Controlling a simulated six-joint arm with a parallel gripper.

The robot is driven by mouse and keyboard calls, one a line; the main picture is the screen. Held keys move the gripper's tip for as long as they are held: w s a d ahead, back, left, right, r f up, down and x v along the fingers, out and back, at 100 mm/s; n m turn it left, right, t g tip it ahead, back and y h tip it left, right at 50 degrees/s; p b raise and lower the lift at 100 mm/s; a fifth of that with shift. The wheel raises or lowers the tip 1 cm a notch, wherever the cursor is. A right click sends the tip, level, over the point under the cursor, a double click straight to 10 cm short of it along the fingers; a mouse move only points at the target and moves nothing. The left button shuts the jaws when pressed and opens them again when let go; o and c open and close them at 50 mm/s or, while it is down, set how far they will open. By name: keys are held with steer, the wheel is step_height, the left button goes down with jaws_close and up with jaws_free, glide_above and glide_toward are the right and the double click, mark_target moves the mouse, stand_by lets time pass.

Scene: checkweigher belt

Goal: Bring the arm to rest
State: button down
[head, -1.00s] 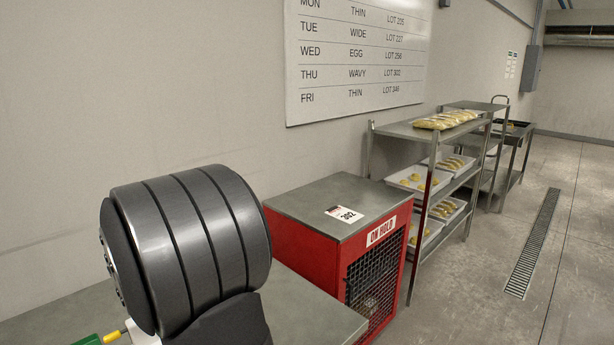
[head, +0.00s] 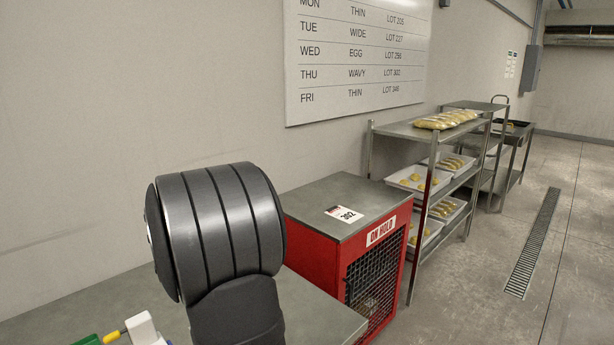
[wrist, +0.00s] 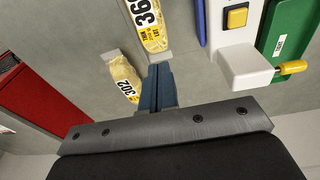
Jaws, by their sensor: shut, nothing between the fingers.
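My gripper (wrist: 160,72) shows in the wrist view as dark blue fingers closed together, with nothing between them. It is out of sight in the head view, where my dark grey arm joint fills the lower left. In the wrist view, a yellow bag with a label reading 302 (wrist: 125,78) lies left of the fingertips. Another labelled yellow bag (wrist: 150,25), cut off by the top edge, is just beyond them. I cannot tell the height of the fingers above the surface.
A red cage marked ON HOLD (head: 345,250) stands right of my arm; it also shows in the wrist view (wrist: 45,75). A tray rack (head: 440,170) stands farther back.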

steer(key=s+a+r, duration=0.3)
steer(key=s+a, duration=0.1)
steer(key=a, duration=0.4)
steer(key=s+a+r+y, duration=0.1)
steer(key=s+a+r, duration=0.2)
steer(key=a, duration=0.6)
steer(key=shift+s+r+t, duration=0.3)
steer(key=shift+s, duration=0.15)
steer(key=c, duration=1.3)
jaws_free()
steer(key=o, duration=0.4)
steer(key=shift+w+d, duration=0.2)
steer(key=shift+d, duration=0.1)
steer(key=o, duration=0.9)
steer(key=w+d+r+m, duration=0.1)
steer(key=w+d+m, duration=0.2)
steer(key=d+m, duration=0.2)
steer(key=shift+d+r+m+h, duration=0.25)
steer(key=shift+d+m+h, duration=0.05)
steer(key=shift+d, duration=0.35)
steer(key=w+d+r+m+g+h, duration=0.1)
steer(key=w+d+r+m+g, duration=0.15)
steer(key=d+m, duration=1)
step_height(320, 180, down, 10)
steer(key=shift+w+d+r+t, duration=0.25)
steer(key=shift+w+d+t, duration=0.1)
steer(key=shift+d+t, duration=0.1)
